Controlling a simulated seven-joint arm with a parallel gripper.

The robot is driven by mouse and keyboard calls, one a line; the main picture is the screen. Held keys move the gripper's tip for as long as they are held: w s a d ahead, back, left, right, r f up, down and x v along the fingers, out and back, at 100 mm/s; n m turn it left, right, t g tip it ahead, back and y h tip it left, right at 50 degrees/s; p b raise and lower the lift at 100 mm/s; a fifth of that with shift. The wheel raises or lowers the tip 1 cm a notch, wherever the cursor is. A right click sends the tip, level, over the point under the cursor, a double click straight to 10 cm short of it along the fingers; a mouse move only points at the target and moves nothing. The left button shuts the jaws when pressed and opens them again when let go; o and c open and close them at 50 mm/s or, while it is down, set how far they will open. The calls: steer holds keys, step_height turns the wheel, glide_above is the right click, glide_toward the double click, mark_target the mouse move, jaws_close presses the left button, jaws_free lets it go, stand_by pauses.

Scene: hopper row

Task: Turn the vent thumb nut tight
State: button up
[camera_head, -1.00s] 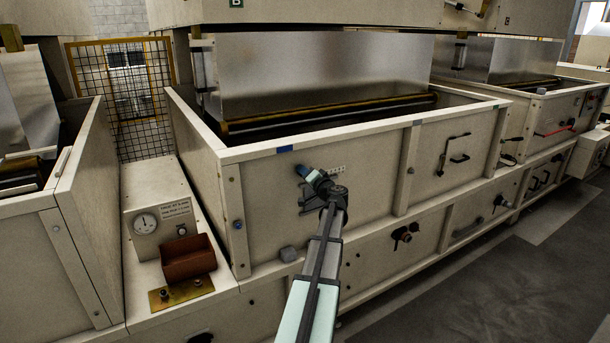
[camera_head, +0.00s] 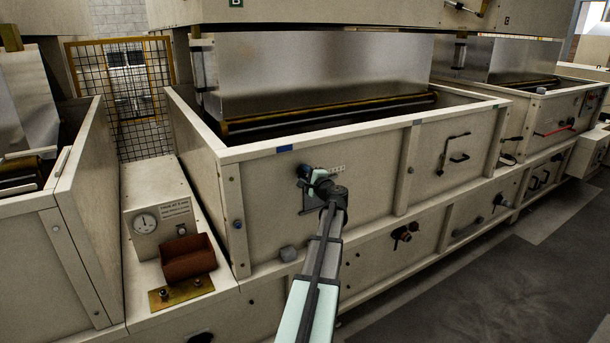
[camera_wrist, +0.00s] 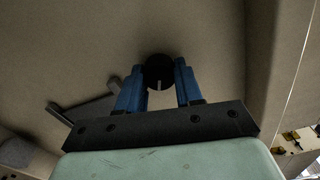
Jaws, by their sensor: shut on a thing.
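The vent thumb nut (camera_wrist: 159,72) shows in the wrist view as a dark round knob with a pale mark, on the beige panel (camera_wrist: 90,45). My gripper (camera_wrist: 159,88) has its two blue fingers on either side of the knob and is shut on it. In the head view my gripper (camera_head: 305,176) is at the front panel of the middle hopper, just left of a small row of marks (camera_head: 337,169). My wrist hides most of the nut there.
In the head view, a black handle (camera_head: 459,158) is on the panel to the right. A gauge box (camera_head: 160,215) and brown bin (camera_head: 188,258) stand at left. Floor at right is clear.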

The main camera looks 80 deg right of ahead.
steer(key=shift+m, duration=0.6)
steer(key=o, duration=1)
steer(key=shift+o, duration=0.2)
steer(key=v, duration=1.4)
steer(key=shift+d, duration=0.1)
